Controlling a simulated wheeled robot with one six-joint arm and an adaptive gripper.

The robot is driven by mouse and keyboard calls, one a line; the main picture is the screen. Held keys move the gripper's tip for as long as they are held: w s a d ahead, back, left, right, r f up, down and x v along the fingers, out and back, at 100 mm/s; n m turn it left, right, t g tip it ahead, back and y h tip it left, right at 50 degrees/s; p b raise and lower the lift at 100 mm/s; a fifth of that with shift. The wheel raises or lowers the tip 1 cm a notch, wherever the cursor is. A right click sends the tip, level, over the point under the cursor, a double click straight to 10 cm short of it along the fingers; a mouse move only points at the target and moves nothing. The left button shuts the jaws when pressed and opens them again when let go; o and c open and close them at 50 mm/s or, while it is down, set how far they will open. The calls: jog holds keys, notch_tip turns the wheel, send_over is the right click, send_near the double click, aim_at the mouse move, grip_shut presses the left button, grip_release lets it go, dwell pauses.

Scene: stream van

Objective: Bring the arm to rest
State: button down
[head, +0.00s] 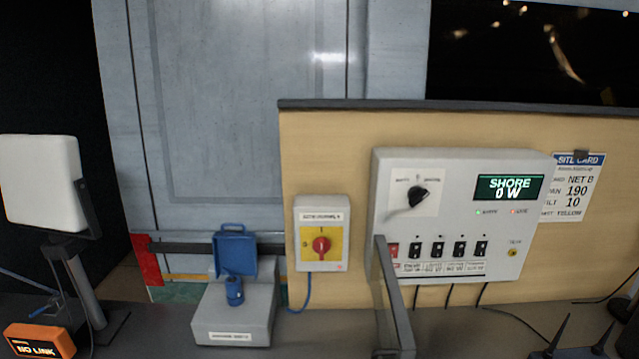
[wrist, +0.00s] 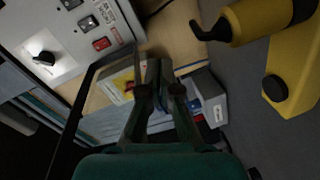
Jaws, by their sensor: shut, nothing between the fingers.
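My gripper (wrist: 160,75) shows in the wrist view, with its dark fingers together and nothing between them. Its green body fills the bottom of that view. Beyond the fingertips are the wooden board and the grey switch box with the red knob, partly hidden by the fingers. I see no contact between the fingers and anything. My gripper does not show in the head view.
A grey control panel (head: 462,215) reads "SHORE 0 W". Left of it are the red rotary switch (head: 321,245) and a blue-lidded socket box (head: 236,315). A yellow object (wrist: 262,25) is close on the wrist view's right.

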jog(key=s+f+m, duration=0.1)
jog(key=s+f, duration=0.1)
jog(key=s, duration=0.1)
jog(key=s+f+m, duration=0.1)
jog(key=s+f, duration=0.1)
jog(key=s, duration=0.1)
jog(key=s+f+m, duration=0.1)
jog(key=s+f, duration=0.1)
jog(key=s, duration=0.2)
jog(key=shift+d+f+m, duration=0.2)
jog(key=shift+f+m, duration=0.1)
jog(key=shift+m, duration=0.1)
jog(key=s+f+m+g, duration=0.1)
jog(key=s+m, duration=0.9)
jog(key=s, duration=1.6)
jog(key=shift+s+d, duration=0.2)
jog(key=shift+d, duration=0.05)
jog(key=shift+w, duration=0.1)
